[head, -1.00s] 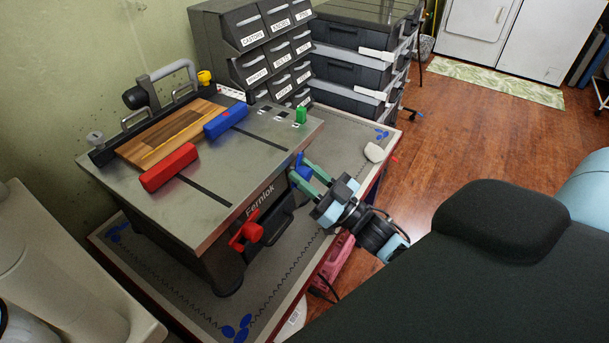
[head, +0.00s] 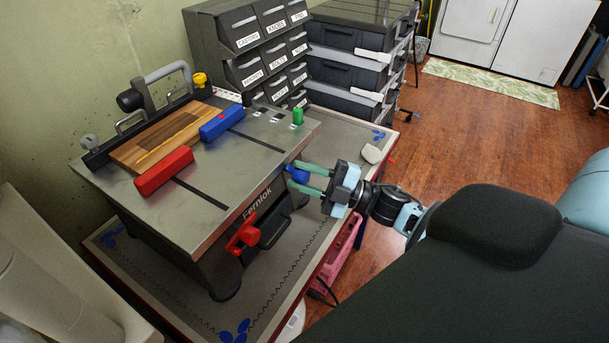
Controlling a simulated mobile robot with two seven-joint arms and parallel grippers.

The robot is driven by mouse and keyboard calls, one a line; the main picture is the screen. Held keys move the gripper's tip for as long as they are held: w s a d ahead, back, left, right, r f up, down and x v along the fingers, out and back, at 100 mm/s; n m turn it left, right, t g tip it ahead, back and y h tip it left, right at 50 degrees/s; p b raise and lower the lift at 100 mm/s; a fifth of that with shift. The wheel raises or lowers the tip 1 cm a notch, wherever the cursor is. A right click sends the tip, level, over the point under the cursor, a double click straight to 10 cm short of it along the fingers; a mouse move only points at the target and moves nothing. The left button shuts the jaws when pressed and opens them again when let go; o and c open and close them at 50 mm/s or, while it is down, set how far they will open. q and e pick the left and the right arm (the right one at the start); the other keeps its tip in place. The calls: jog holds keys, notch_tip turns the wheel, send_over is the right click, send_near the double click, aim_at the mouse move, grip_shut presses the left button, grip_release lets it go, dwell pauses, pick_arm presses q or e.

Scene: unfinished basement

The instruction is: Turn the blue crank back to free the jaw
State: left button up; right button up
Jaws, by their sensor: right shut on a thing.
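The grey clamping bench (head: 215,185) stands on the table at the left. The blue jaw (head: 222,122) and the red jaw (head: 164,172) are on its top, along the near edge of a striped wooden board (head: 168,137). The blue crank (head: 298,174) sticks out of the bench's front at the right; the red crank (head: 242,234) is further left. My right gripper (head: 300,178) has its green fingers around the blue crank and is shut on it. The crank is partly hidden by the fingers. My left gripper is not in view.
A green block (head: 297,116) stands on the bench top's right corner. A whitish lump (head: 372,153) lies on the table to the right. Labelled drawers (head: 262,45) and dark cases (head: 345,70) stand behind. The wooden floor (head: 470,130) at the right is clear.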

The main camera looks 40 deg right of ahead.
aim_at(308, 178)
jog(key=shift+r+n+g, duration=0.1)
jog(key=shift+n+g, duration=0.7)
jog(key=shift+n, duration=1.1)
jog(key=o, duration=1)
jog(key=shift+c, duration=0.2)
jog(key=shift+d, duration=0.1)
jog(key=shift+s+d+f, duration=0.2)
jog(key=shift+s+f, duration=0.05)
jog(key=v, duration=0.6)
jog(key=shift+b, duration=0.35)
jog(key=shift+s+d+r, duration=0.1)
jog(key=shift+s+d, duration=0.25)
jog(key=shift+d, duration=0.05)
